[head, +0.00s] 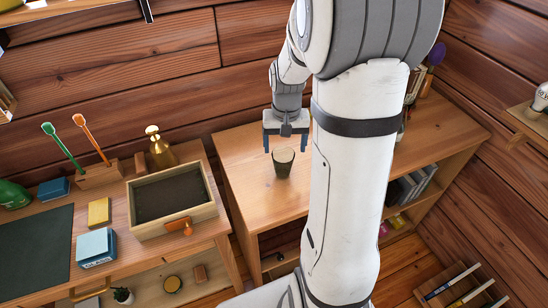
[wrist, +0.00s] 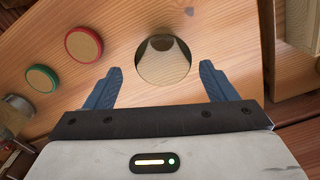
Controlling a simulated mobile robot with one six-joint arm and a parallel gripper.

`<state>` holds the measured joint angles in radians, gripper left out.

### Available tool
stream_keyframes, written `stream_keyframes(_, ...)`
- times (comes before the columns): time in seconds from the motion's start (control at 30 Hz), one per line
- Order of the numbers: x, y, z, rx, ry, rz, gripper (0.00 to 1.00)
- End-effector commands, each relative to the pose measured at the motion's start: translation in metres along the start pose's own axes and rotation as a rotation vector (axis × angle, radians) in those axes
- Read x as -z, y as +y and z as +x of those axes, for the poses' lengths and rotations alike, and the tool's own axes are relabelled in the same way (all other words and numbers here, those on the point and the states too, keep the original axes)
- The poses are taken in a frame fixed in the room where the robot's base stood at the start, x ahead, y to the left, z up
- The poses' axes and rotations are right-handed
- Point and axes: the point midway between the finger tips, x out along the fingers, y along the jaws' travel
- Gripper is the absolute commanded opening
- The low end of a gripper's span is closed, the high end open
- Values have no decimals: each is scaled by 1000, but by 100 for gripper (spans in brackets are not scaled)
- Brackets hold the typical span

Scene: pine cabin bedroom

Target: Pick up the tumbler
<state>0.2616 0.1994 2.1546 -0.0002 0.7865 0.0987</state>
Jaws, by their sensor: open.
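The tumbler (head: 284,165) is a small, dark, see-through cup standing upright on the wooden shelf top (head: 245,150). In the wrist view I look down onto the round tumbler (wrist: 163,62). My gripper (head: 285,147) points down at the tumbler, with its two blue fingers apart. In the wrist view the fingertips of my gripper (wrist: 161,70) lie to the left and right of the tumbler's near part, with a gap on each side. Nothing is held. How far the fingertips are above or below the rim is hard to tell.
A desk with an open wooden box (head: 172,197) stands at left. My arm hides part of the shelf.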

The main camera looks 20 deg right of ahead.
Motion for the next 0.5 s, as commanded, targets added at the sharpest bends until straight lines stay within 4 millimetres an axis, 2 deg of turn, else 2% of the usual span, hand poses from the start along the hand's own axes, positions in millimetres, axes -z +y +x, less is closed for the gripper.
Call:
stream_keyframes(0.27,-1,0,31,0,-4,2,78)
stream_keyframes(0.5,-5,-4,66,-1,-6,2,78)
